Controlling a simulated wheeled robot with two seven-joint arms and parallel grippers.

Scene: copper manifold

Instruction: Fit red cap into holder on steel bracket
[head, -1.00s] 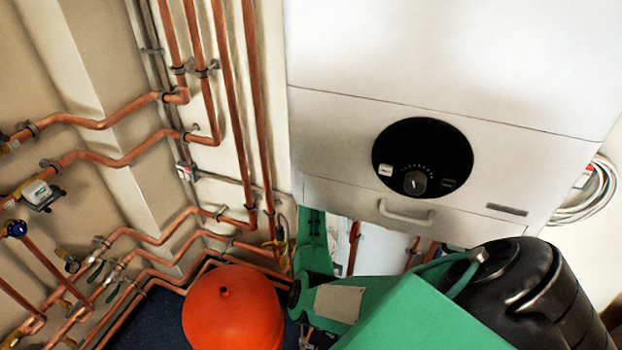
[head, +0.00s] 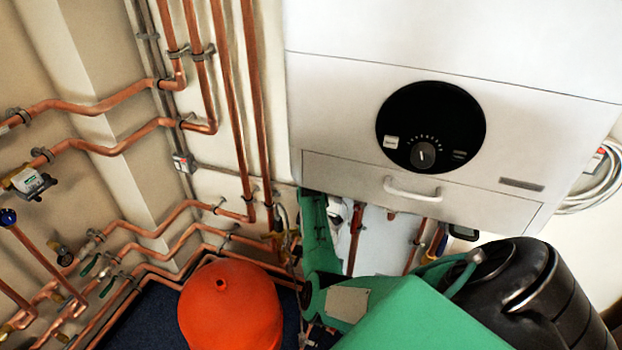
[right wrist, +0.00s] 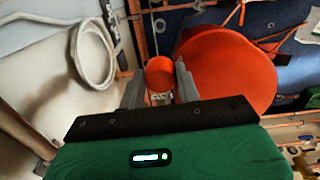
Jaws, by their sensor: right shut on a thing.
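In the right wrist view, my right gripper (right wrist: 158,84) is shut on the red cap (right wrist: 159,72), a round orange-red piece held between the two grey fingers near their tips. A small pale metallic part (right wrist: 160,99) shows just below the cap; I cannot tell if it is the holder or if the cap touches it. In the head view, my green right arm reaches up under the white boiler, and I cannot make out the gripper or the cap there. I cannot clearly identify the steel bracket in either view. My left gripper is not in view.
A large orange-red tank (head: 232,310) stands left of my arm; it also shows beside the right finger in the right wrist view (right wrist: 228,72). The white boiler (head: 330,110) hangs above. Copper pipes (head: 130,230) line the left wall.

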